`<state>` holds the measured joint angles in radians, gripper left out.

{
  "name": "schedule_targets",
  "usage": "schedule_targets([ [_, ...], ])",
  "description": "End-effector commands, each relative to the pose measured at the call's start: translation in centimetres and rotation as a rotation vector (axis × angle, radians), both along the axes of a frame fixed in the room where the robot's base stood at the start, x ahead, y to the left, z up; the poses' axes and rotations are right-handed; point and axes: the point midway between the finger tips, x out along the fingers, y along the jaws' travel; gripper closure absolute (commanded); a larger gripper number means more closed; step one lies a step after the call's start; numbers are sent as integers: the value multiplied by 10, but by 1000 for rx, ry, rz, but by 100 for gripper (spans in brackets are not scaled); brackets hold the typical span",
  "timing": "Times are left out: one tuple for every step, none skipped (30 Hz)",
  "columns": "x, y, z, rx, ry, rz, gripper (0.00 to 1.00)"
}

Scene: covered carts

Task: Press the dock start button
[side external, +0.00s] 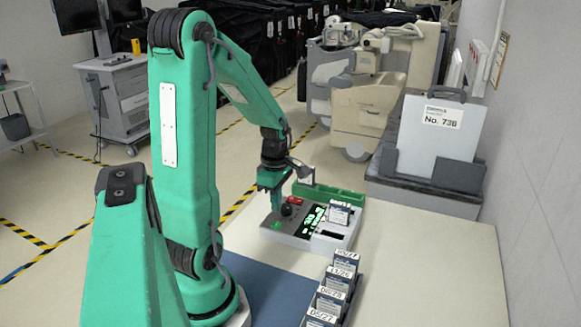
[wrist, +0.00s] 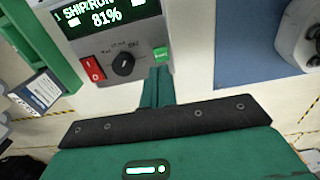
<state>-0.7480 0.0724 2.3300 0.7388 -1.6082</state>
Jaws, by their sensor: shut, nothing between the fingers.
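In the side view the green button (side external: 277,225) sits at the dock's near left corner. My gripper (wrist: 157,72) is shut and empty, its fingertips close beside the green button in the wrist view. In the side view my gripper (side external: 275,204) hangs above the dock's left end. Contact with the button cannot be told.
A card (side external: 339,215) stands in the dock. A green tray (side external: 328,193) lies behind it, and a rack of dated cards (side external: 333,290) stands in front. A blue mat (side external: 270,285) covers the near left table. The table's right side is clear.

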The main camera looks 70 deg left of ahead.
Motion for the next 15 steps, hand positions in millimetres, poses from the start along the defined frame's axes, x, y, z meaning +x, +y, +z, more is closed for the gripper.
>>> schedule_targets([
  [-1,-1,-8,-4,4,0,100],
  [-1,-1,-12,-4,4,0,100],
  [-1,-1,-17,-4,4,0,100],
  [-1,-1,-20,-3,3,0,100],
  [-1,-1,-23,-4,4,0,100],
  [-1,-1,-27,-3,3,0,100],
  [-1,-1,-30,-3,3,0,100],
  [-1,-1,-32,-3,3,0,100],
  [0,0,-35,-2,2,0,100],
  [0,0,-37,-2,2,0,100],
  [0,0,-39,-2,2,0,100],
  [0,0,-41,-1,1,0,100],
  [0,0,-42,-1,1,0,100],
  [0,0,-43,-1,1,0,100],
  [0,0,-44,-1,1,0,100],
])
